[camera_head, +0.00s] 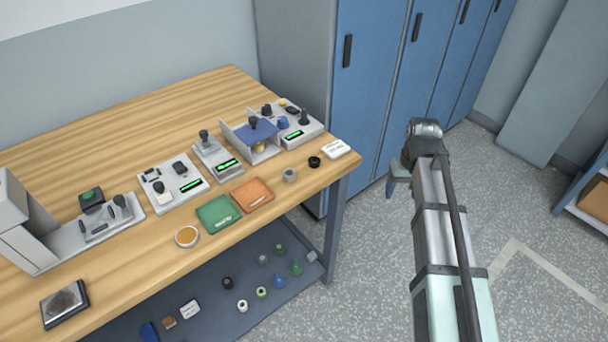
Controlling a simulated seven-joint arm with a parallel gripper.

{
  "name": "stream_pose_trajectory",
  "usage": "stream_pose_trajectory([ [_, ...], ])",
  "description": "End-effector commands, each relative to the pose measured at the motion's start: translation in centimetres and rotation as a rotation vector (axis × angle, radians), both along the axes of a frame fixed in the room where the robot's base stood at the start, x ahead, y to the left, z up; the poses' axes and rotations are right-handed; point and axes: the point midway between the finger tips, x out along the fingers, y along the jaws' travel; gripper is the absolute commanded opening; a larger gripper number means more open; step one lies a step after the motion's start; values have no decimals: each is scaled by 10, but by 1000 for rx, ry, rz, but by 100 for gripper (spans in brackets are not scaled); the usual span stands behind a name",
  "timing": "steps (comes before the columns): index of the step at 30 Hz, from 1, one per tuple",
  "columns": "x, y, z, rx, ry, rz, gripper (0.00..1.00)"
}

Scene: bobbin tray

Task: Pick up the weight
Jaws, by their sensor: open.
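No object is clearly marked as the weight. A small grey metal-looking cylinder (289,175) stands near the table's front right edge and may be it. A black ring-shaped piece (314,162) lies to its right, apart from it. My arm rises at the right of the view, over the floor and clear of the table. Its bent upper joint shows, but my gripper's fingers cannot be made out.
The wooden table (120,125) carries several small devices, a green tray (217,213), an orange tray (253,195) and a white label block (336,149). A lower shelf (215,325) holds several small pieces. Blue lockers (375,75) stand behind.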

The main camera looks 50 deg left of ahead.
Motion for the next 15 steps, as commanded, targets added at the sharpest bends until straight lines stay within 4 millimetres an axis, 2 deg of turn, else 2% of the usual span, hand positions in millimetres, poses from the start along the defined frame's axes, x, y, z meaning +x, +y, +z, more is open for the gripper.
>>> stream_pose_trajectory([
  [1,-10,25,14,1,-1,40,68],
  [6,-54,86,57,1,-2,160,68],
  [12,-117,150,110,1,0,299,68],
  [15,-149,175,135,0,0,364,68],
])
